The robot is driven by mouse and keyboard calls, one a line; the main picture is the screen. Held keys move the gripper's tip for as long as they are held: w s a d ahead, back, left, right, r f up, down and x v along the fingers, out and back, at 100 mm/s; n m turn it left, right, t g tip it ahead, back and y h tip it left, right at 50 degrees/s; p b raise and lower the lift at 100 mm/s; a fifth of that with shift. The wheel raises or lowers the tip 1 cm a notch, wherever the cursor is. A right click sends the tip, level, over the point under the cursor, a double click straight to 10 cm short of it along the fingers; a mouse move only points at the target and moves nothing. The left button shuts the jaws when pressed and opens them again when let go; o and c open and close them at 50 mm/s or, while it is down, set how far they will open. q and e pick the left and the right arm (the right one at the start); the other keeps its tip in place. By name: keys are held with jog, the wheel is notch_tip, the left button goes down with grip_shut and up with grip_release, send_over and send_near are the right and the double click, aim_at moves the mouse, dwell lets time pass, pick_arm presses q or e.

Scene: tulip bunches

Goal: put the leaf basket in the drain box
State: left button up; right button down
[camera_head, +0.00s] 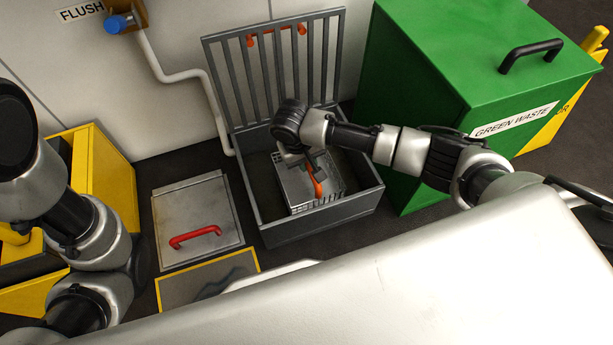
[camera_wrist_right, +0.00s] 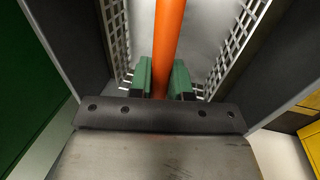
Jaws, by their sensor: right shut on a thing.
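The leaf basket (camera_head: 297,189) is a grey box with slotted walls and an orange handle (camera_head: 318,188). It is inside the dark grey walls of the drain box (camera_head: 325,221), in the middle of the head view. Whether it rests on the floor of the box is hidden. The box's barred grate (camera_head: 272,70) stands open behind it. My right gripper (camera_head: 312,165) reaches down over the basket. In the right wrist view its green-padded fingers (camera_wrist_right: 160,78) are shut on the orange handle, with the perforated basket walls on both sides. My left arm shows at the left; its gripper is out of view.
A green bin marked GREEN WASTE (camera_head: 440,90) stands close on the right of the drain box. A metal floor plate with a red handle (camera_head: 196,215) lies to its left. A white pipe (camera_head: 200,76) runs down the wall behind. A yellow stand (camera_head: 105,175) is at the left.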

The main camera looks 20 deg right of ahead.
aim_at(307, 180)
jog(key=shift+a+b+x, duration=0.25)
jog(key=shift+b+x, duration=0.65)
jog(key=shift+x, duration=0.25)
jog(key=shift+a+b+x, duration=0.25)
jog(key=shift+b+x, duration=0.6)
jog(key=shift+x, duration=0.35)
jog(key=c, duration=1.1)
grip_release()
jog(key=shift+f, duration=0.1)
jog(key=shift+o, duration=0.2)
